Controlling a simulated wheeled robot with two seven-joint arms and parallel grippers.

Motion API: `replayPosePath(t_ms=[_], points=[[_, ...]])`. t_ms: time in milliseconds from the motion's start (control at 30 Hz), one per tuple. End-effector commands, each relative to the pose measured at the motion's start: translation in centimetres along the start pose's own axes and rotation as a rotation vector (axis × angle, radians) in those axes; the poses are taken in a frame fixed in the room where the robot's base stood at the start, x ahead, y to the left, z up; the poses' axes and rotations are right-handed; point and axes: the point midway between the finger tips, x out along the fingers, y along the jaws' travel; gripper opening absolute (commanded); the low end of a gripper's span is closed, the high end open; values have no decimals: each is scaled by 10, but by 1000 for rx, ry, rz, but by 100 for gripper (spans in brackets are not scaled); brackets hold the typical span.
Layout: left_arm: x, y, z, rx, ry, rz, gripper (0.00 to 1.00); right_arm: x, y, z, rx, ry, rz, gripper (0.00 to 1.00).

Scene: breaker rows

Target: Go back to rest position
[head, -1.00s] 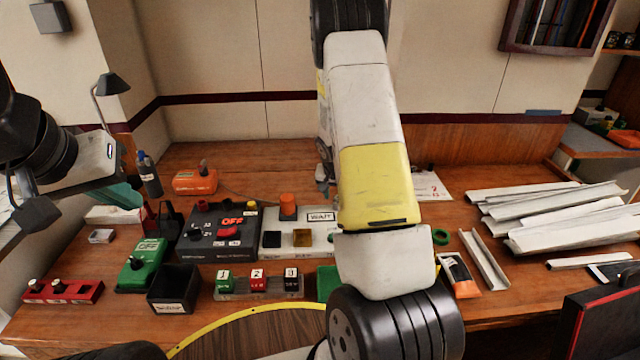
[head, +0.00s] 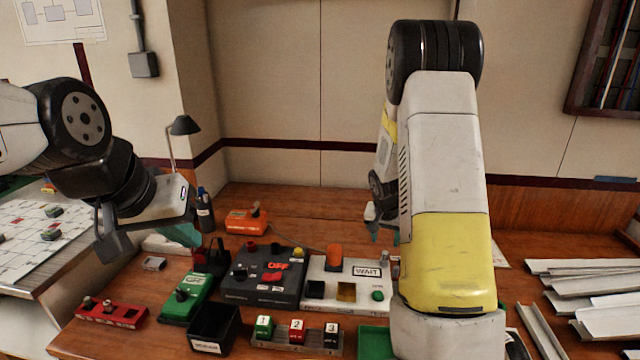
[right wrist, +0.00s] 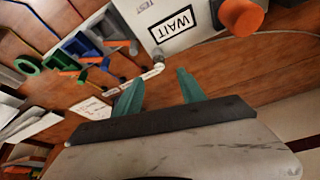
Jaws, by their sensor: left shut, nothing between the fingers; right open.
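My left gripper (head: 182,236) is at the left of the head view, above the workbench near the small black desk lamp. Its teal fingers are shut and hold nothing. My right arm stands large in the middle-right of the head view and hides part of the bench. My right gripper shows only partly behind it. In the right wrist view, my right gripper (right wrist: 160,92) has its two teal fingers apart, with nothing between them. The white WAIT panel (right wrist: 180,20) and its orange knob (right wrist: 241,16) lie beyond the fingers.
On the workbench (head: 300,205) stand a dark OFF box (head: 250,283), the WAIT panel, a green switch box (head: 187,296), a black bin (head: 213,328), a numbered block rack (head: 297,338) and a red block (head: 110,313). White metal channels (head: 590,268) lie at right. The bench's back strip is mostly clear.

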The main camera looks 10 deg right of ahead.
Motion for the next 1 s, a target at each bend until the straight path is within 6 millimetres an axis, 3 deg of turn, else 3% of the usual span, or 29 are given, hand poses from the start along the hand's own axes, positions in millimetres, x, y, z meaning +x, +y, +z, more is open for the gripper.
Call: replayPosePath(t_ms=[167,267,467,600,800,1000], points=[[0,0,0,0,0,0,0,-65,-7,3,-16,8,-62,47],[0,0,0,0,0,0,0,-117,-11,14,-47,9,-115,47],[0,0,0,0,0,0,0,-212,-14,54,-142,20,-222,47],[0,0,0,0,0,0,0,-270,-10,92,-232,39,-291,47],[0,0,0,0,0,0,0,-330,0,153,-369,78,-370,47],[0,0,0,0,0,0,0,-354,6,192,-458,105,-407,47]])
